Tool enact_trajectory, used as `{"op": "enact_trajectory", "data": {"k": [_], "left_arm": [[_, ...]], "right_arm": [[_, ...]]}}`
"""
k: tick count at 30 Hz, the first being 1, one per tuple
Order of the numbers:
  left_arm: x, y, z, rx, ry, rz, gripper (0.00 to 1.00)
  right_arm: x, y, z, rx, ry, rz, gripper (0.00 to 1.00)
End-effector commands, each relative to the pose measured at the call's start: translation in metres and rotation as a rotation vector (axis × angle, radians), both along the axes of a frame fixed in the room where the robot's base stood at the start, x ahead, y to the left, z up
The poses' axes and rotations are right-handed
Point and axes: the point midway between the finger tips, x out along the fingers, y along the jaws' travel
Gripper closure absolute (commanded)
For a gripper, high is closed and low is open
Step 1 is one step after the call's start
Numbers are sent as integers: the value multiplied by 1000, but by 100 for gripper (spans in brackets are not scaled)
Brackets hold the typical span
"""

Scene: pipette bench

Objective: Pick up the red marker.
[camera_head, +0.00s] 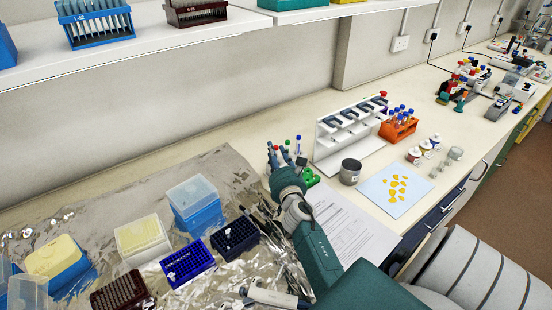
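A small red cap (276,148), which I take to be the red marker's, shows among blue and green caps in a cluster at mid-bench. A green holder (313,179) is partly visible at the base of that cluster. My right arm reaches up from the lower right. My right gripper (284,160) is right at the cluster and covers much of it. Its fingers are small and overlap the upright pens, so I cannot tell whether they are open or touch the red one. The marker's body is hidden. My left gripper is out of view.
A white pipette rack (324,148) and an orange tube rack (396,131) stand behind to the right. A grey cup (350,172) and printed paper (352,226) lie nearby. Tip boxes (196,214) crowd the foil at left. A shelf (140,46) overhangs the back left.

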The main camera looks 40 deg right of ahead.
Motion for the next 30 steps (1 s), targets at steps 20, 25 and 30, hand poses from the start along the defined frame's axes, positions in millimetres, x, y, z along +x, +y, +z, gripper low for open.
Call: {"op": "enact_trajectory", "data": {"k": [20,25,30], "left_arm": [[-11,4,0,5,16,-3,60],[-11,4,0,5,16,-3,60],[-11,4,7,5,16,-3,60]], "right_arm": [[12,-6,0,-2,1,0,96],[11,-7,1,-2,1,1,96],[12,-7,13,-5,1,1,96]]}}
